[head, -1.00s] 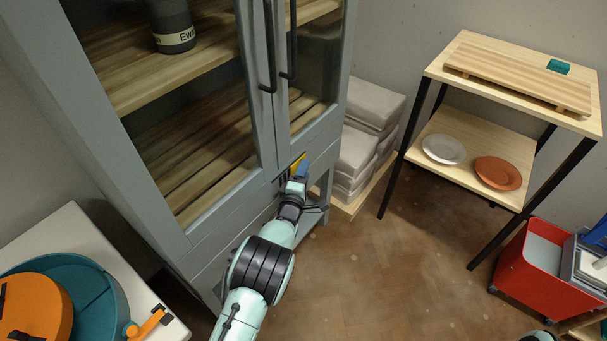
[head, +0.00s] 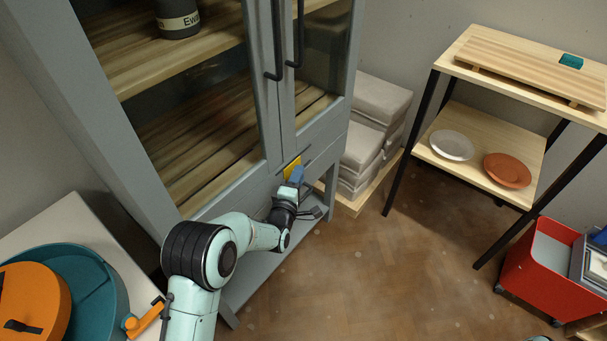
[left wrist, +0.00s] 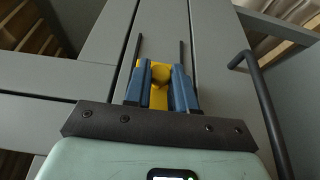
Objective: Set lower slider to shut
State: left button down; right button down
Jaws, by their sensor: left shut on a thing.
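A small yellow slider (head: 292,167) is on the grey front rail of the cabinet, below the glass doors. It also shows in the left wrist view (left wrist: 158,85), with a rounded yellow knob between the fingers. My left gripper (head: 296,175) is at this slider, its blue fingers (left wrist: 160,88) shut on the knob from both sides. The fingers hide part of the knob. I cannot read any marks for the slider's positions. My right gripper is not in view.
The grey cabinet (head: 215,215) has dark vertical door handles (head: 276,40) above the slider. Stacked grey blocks (head: 366,140) stand right of it. A wooden shelf unit (head: 463,64) and red cart (head: 535,270) are at right. Floor between is clear.

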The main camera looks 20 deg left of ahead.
pick_arm(q)
jog(key=shift+s+a+f, duration=0.15)
jog(key=shift+s+a, duration=0.05)
jog(key=shift+s, duration=0.25)
jog(key=shift+s+a+f, duration=0.1)
jog(key=shift+s+a, duration=0.1)
jog(key=shift+s, duration=0.25)
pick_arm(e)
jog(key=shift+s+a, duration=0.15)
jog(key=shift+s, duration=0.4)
pick_arm(q)
jog(key=c, duration=1.1)
grip_release()
jog(key=shift+o, duration=0.7)
jog(key=shift+r, duration=0.15)
jog(key=shift+d, duration=0.1)
jog(key=s+p, duration=0.2)
jog(key=s, duration=1.1)
jog(key=shift+s+d, duration=0.2)
jog(key=shift+d, duration=0.05)
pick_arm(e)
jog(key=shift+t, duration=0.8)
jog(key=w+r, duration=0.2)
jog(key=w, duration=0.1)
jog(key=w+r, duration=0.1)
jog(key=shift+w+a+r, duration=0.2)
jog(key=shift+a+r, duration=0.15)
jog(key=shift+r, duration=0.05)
